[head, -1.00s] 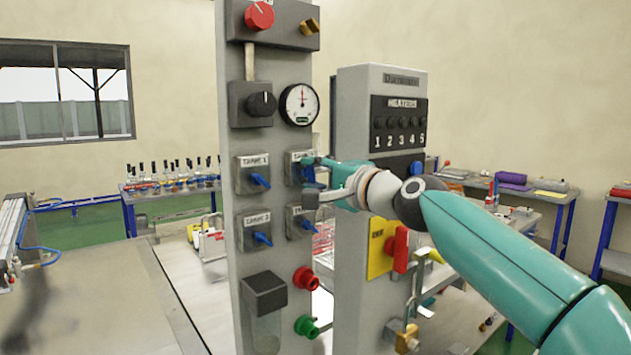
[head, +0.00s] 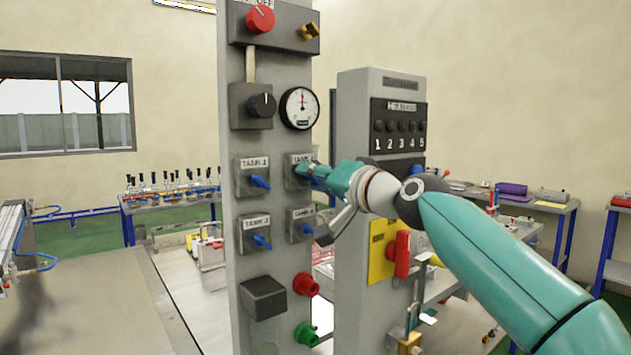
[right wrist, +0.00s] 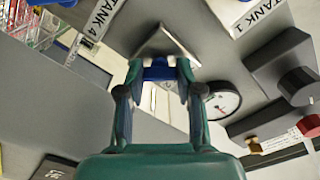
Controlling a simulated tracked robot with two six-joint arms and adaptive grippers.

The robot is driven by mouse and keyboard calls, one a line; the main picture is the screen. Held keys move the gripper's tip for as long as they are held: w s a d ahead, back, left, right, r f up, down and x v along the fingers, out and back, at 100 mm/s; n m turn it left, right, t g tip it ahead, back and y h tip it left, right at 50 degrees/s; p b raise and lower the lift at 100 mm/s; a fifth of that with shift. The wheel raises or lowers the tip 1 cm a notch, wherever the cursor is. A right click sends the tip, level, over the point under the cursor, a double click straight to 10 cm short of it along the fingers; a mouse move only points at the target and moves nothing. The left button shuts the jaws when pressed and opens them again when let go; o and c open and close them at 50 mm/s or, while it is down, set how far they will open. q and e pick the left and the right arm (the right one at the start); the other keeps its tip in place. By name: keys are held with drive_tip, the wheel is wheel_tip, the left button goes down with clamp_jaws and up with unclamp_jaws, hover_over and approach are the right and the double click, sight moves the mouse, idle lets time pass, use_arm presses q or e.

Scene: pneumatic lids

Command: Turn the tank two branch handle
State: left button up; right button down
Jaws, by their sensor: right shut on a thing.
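The grey panel (head: 270,215) carries four valve plates with blue handles. The upper-right plate (head: 292,180) has a label partly covered by my gripper, and I take its blue handle (right wrist: 160,72) as the tank two branch handle. My right gripper (head: 311,174) reaches it from the right and is shut on that handle. In the right wrist view my two fingers (right wrist: 157,80) sit on either side of the blue piece. In the head view the handle is mostly hidden behind the fingers. My left gripper is not in view.
The tank 1 handle (head: 260,182) is to the left, and two more blue handles (head: 263,241) (head: 306,228) are below. A gauge (head: 299,108) sits above. A second grey cabinet (head: 350,250) with a red switch (head: 401,254) stands close beside my wrist.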

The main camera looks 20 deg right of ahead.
drive_tip(key=shift+w+a+f, duration=0.1)
drive_tip(key=shift+a+f, duration=0.05)
drive_tip(key=shift+f, duration=0.3)
drive_tip(key=c, duration=1.1)
unclamp_jaws()
drive_tip(key=o, duration=0.3)
drive_tip(key=shift+r, duration=0.2)
drive_tip(key=shift+o, duration=0.2)
drive_tip(key=shift+s+r, duration=0.1)
drive_tip(key=shift+s, duration=0.1)
drive_tip(key=shift+s+d, duration=0.4)
drive_tip(key=shift+s, duration=0.15)
drive_tip(key=v, duration=1)
drive_tip(key=shift+s, duration=0.25)
drive_tip(key=shift+d, duration=0.15)
